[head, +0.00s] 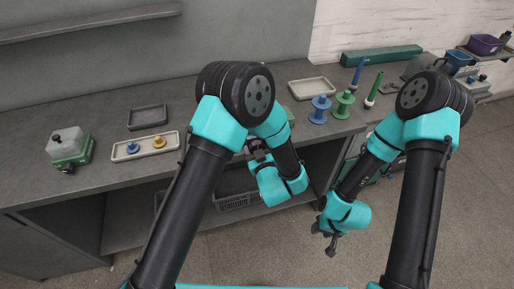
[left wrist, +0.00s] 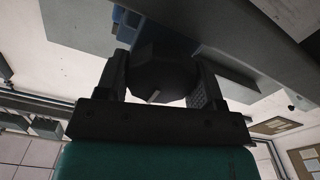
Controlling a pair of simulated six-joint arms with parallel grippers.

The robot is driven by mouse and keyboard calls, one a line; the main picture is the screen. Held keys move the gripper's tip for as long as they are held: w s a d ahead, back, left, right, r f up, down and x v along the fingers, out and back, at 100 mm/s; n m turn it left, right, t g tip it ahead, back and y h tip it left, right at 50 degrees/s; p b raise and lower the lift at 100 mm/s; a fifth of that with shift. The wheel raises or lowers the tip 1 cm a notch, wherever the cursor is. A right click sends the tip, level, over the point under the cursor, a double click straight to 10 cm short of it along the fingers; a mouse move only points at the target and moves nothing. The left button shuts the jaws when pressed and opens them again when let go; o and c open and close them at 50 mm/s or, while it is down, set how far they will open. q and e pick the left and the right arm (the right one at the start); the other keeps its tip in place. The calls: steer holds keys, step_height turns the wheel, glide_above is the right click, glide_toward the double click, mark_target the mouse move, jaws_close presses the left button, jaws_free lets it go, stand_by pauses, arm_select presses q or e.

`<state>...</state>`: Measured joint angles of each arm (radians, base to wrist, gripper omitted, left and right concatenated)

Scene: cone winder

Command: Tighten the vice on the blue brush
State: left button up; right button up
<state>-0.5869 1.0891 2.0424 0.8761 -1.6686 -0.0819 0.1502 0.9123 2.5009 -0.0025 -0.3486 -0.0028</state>
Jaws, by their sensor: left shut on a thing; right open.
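My left gripper (head: 257,152) is at the front of the grey bench, partly hidden by my own arm. In the left wrist view its two fingers (left wrist: 163,90) are shut on a dark, many-sided knob (left wrist: 163,72). A blue part (left wrist: 122,24) shows just past the knob, at the upper left; I cannot tell if it is the brush. My right gripper (head: 330,240) is open and empty, low in front of the bench.
A green device with a white block (head: 68,147) stands at the left. Near it are a grey tray (head: 147,117) and a pale tray (head: 128,151) with blue and yellow pieces. Blue (head: 319,109) and green (head: 343,104) spools stand right of my left arm, near an empty tray (head: 312,88).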

arm_select(q)
steer(key=shift+m, duration=0.5)
steer(key=m, duration=0.5)
steer(key=shift+d+m, duration=0.1)
steer(key=shift+m, duration=0.3)
steer(key=o, duration=0.9)
steer(key=shift+s, duration=0.15)
steer(key=v, duration=1.7)
